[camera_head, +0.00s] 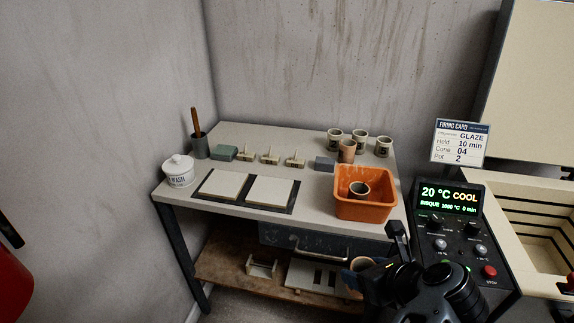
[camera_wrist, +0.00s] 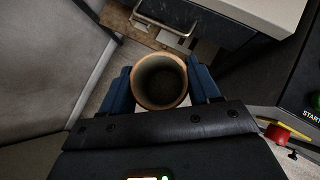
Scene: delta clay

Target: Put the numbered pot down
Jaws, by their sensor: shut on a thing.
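My gripper (camera_wrist: 160,90) is shut around a clay pot (camera_wrist: 161,80) with a tan rim and a dark inside, seen from above in the wrist view. The pot is upright between the two blue jaws, in front of the table and below its top. In the head view my arm covers most of the gripper, and only a bit of the held pot shows by it (camera_head: 360,264). Its number is not visible. The work table (camera_head: 225,207) stands behind, with two pale tiles (camera_head: 225,184) on a dark mat.
An orange bin (camera_head: 365,209) with a pot (camera_head: 359,189) inside stands at the table's front right. Several pots (camera_head: 335,137) stand at the back right. A white wash jar (camera_head: 178,171) is at left. The kiln (camera_head: 540,215) and its control panel (camera_head: 449,240) are right of the table.

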